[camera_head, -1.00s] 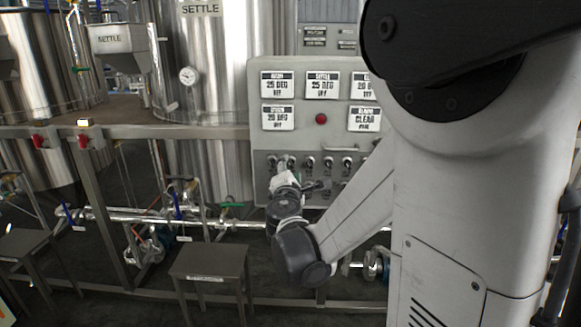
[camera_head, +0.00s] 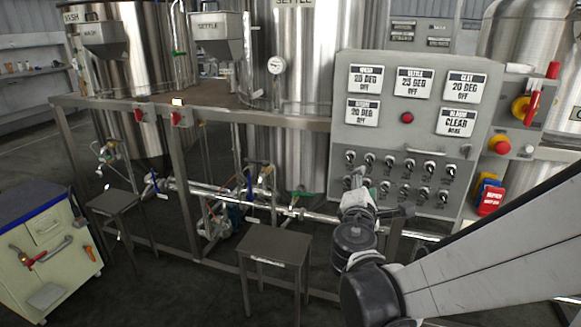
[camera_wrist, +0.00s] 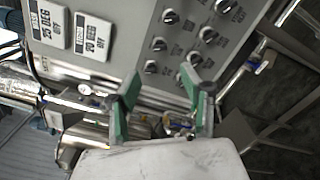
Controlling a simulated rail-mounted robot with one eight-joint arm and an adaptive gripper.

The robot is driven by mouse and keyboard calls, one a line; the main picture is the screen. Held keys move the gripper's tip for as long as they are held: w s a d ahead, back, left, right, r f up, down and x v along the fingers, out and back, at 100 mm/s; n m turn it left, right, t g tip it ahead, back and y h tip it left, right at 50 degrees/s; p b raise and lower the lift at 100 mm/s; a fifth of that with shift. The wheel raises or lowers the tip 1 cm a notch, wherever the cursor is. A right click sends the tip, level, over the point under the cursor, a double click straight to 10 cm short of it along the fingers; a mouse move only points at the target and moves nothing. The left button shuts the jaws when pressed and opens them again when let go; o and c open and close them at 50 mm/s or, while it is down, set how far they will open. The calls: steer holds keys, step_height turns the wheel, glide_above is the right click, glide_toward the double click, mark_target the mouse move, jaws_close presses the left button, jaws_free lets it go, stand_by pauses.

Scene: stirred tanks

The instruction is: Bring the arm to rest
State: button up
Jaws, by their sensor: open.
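My gripper (camera_head: 358,182) is in front of the lower left part of the grey control panel (camera_head: 398,140), beside its rows of black knobs. My arm reaches in from the lower right of the head view. In the wrist view, the two green-padded fingers of my gripper (camera_wrist: 162,98) are spread apart with nothing between them. The panel (camera_wrist: 130,50) lies beyond the fingers and appears tilted there. I cannot tell the exact gap between the fingers and the panel.
Steel tanks (camera_head: 315,90) stand behind a rail (camera_head: 220,113). Pipes with valves (camera_head: 240,195) run below. Small stools (camera_head: 275,245) and a cabinet (camera_head: 45,250) stand in front. A red emergency button (camera_head: 500,146) and red switch (camera_head: 533,105) sit right of the panel.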

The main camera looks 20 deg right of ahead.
steer(key=shift+s+r, duration=0.1)
steer(key=s+a+r+m+g+y+p, duration=0.2)
steer(key=s+a+m+g+y+p, duration=0.5)
steer(key=s+a+m, duration=1)
steer(key=s+y+p, duration=0.1)
steer(key=y, duration=0.2)
steer(key=shift+s+g+y+p, duration=0.15)
steer(key=shift+g+y+p, duration=0.15)
steer(key=shift+p, duration=0.05)
